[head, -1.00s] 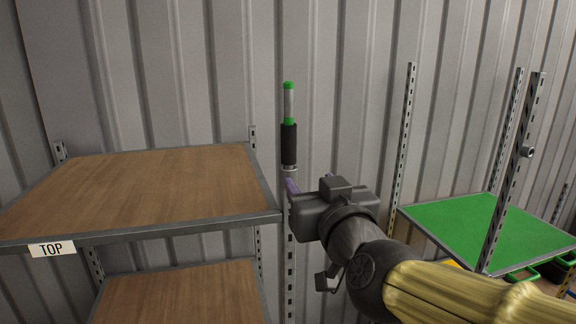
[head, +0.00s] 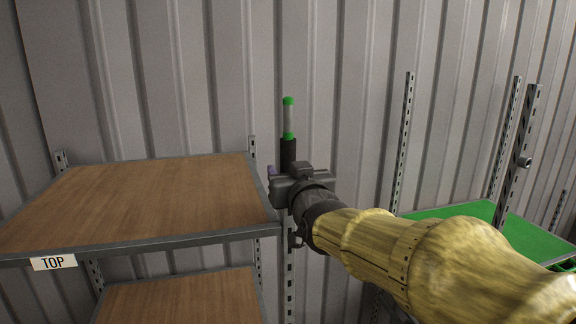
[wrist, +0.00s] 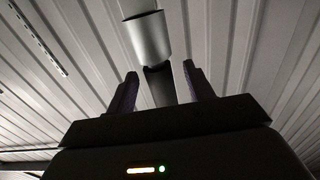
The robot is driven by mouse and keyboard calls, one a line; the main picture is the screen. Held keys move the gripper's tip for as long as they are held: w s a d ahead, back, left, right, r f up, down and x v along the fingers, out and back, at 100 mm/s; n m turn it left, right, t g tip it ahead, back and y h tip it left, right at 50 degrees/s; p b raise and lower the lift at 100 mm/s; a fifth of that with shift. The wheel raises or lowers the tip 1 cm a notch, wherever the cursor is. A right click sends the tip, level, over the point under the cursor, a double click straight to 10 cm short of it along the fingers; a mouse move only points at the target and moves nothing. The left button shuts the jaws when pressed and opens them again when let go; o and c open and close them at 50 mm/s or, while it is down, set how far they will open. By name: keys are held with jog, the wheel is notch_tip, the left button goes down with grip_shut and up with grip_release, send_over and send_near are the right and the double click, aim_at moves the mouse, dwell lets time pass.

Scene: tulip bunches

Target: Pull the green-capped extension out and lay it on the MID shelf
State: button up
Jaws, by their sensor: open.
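The green-capped extension (head: 288,117) stands upright in the head view, a pale tube with a green cap and a green ring, above a black sleeve (head: 288,153). My gripper (head: 284,178) is at the lower part of the black sleeve and hides what is below it. In the wrist view my gripper (wrist: 158,90) has its two purple-padded fingers apart, with a dark length of the pole (wrist: 160,86) between them. A wider grey tube (wrist: 148,38) shows beyond. A lower shelf (head: 180,299) shows under the top one; no label on it is visible.
The wooden shelf labelled TOP (head: 140,200) is left of my gripper, its metal edge close by. A corrugated metal wall (head: 350,90) stands behind. A green board (head: 535,236) and perforated metal posts (head: 404,140) are at the right.

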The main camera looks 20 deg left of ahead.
aim_at(289, 126)
jog(key=shift+w+a, duration=0.35)
jog(key=shift+w, duration=0.25)
jog(key=c, duration=1.1)
jog(key=shift+c, duration=0.2)
jog(key=shift+r+p, duration=0.4)
jog(key=shift+r, duration=0.1)
jog(key=shift+r+p, duration=1.25)
jog(key=shift+r, duration=0.9)
jog(key=shift+r, duration=0.1)
jog(key=shift+r+p, duration=1.25)
jog(key=shift+r, duration=0.65)
